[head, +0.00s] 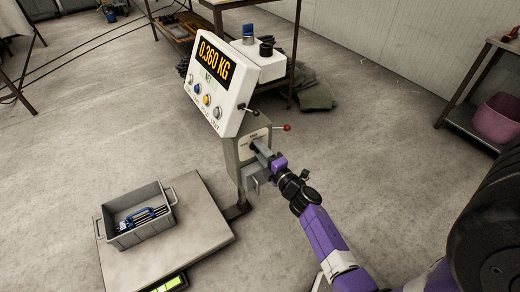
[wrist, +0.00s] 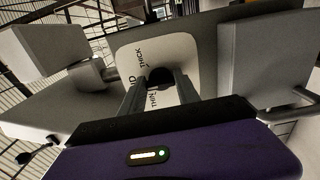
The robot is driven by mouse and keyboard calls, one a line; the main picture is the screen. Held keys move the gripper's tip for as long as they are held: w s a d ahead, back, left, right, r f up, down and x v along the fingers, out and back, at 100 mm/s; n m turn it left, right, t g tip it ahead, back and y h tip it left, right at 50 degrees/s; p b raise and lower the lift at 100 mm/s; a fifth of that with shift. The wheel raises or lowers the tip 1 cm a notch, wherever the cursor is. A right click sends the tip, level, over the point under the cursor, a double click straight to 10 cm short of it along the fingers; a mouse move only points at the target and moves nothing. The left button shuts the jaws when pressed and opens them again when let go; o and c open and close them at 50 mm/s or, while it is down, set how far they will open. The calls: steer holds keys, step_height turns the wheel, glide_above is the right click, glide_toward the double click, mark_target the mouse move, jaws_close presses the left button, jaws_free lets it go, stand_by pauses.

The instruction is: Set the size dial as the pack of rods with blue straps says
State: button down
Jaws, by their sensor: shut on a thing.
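The size dial is a dark knob (wrist: 160,75) on a pale plate (wrist: 135,60) in the wrist view. The words THIN and THICK show on the plate. My gripper (wrist: 160,86) is shut on the knob, its two grey fingers at either side of it. The knob's pointer cannot be made out. A pack of dark rods with blue straps (head: 143,217) lies in a grey bin (head: 125,238). Any writing on it is too small to read.
The bin stands on a scale platform (head: 200,235). Above the dial, a white display box (head: 225,85) reads 0.360 KG and has several buttons. A red-knobbed lever (head: 286,128) sticks out close above my gripper.

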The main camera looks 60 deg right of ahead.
stand_by(0.4)
steer(key=c, duration=0.9)
jaws_free()
steer(key=shift+s, duration=0.1)
steer(key=v, duration=0.7)
steer(key=shift+s+a, duration=0.2)
steer(key=shift+s, duration=0.05)
